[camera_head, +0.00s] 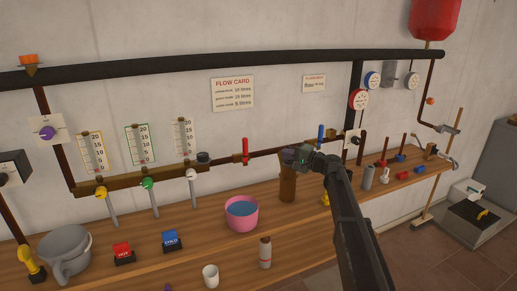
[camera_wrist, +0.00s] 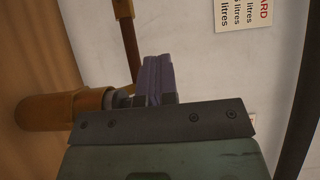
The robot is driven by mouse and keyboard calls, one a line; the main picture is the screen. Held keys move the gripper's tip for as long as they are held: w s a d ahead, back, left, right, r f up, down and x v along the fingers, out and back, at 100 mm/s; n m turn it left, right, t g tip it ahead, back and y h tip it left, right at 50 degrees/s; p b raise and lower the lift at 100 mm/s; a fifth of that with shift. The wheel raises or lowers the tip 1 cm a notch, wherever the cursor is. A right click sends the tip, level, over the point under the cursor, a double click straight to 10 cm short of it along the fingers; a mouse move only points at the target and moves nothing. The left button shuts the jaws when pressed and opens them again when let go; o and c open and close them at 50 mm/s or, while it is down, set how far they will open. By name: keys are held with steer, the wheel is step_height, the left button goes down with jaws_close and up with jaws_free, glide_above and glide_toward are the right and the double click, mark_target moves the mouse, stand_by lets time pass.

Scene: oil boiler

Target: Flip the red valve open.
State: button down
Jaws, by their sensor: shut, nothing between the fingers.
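The red valve (camera_head: 245,150) is a thin red lever standing upright on the brown pipe along the wall, left of my gripper in the head view. My gripper (camera_head: 289,156) is at the pipe's height in that picture, above a brown cylinder (camera_head: 288,186), and clearly apart from the red lever. In the wrist view my gripper's fingers (camera_wrist: 158,80) are together with nothing between them. The red valve does not show in the wrist view. The brown cylinder also appears there (camera_wrist: 60,109), at the left beside my gripper.
A blue lever (camera_head: 321,133) stands upright right of my gripper. A pink bowl of blue liquid (camera_head: 241,224), a bottle (camera_head: 265,252) and a white cup (camera_head: 210,276) are on the wooden bench. A thick black pipe (camera_head: 200,62) runs above.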

mark_target(244, 151)
steer(key=s+a+x, duration=0.1)
steer(key=s+x, duration=0.1)
steer(key=x, duration=1)
steer(key=shift+a, duration=0.45)
steer(key=shift+d+r, duration=0.1)
steer(key=shift+r, duration=0.05)
